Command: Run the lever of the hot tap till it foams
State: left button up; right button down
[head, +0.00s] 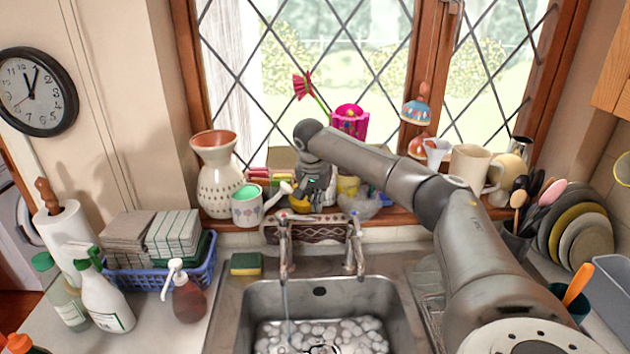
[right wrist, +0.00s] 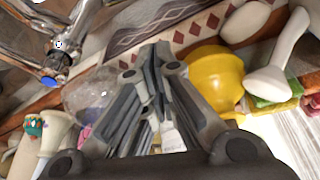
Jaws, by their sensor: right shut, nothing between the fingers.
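Two metal taps stand behind the sink (head: 232,318). The left tap (head: 284,250) has a thin stream of water falling from its spout. The right tap (head: 355,250) shows no stream; in the right wrist view a tap with a blue ring (right wrist: 50,72) is at upper left. White foam (head: 350,330) lies in the basin. My right gripper (head: 312,203) is shut and empty, pointing down over the sill behind the taps; its fingers also show in the right wrist view (right wrist: 150,58). It appears apart from both taps. My left gripper is out of view.
A yellow object (right wrist: 215,75) and a glass bowl (right wrist: 88,95) are close beside the right gripper. A watering can (head: 247,208) and vase (head: 217,175) stand left on the sill. A sponge (head: 246,264) and soap bottle (head: 186,295) are left of the taps. Dishes crowd the right.

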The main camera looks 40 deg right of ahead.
pick_arm(q)
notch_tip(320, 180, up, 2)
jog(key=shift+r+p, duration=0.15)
jog(key=shift+p, duration=0.7)
pick_arm(e)
jog(key=s+a, duration=0.1)
jog(key=s+a+r, duration=0.1)
jog(key=a, duration=0.1)
jog(key=shift+a, duration=0.25)
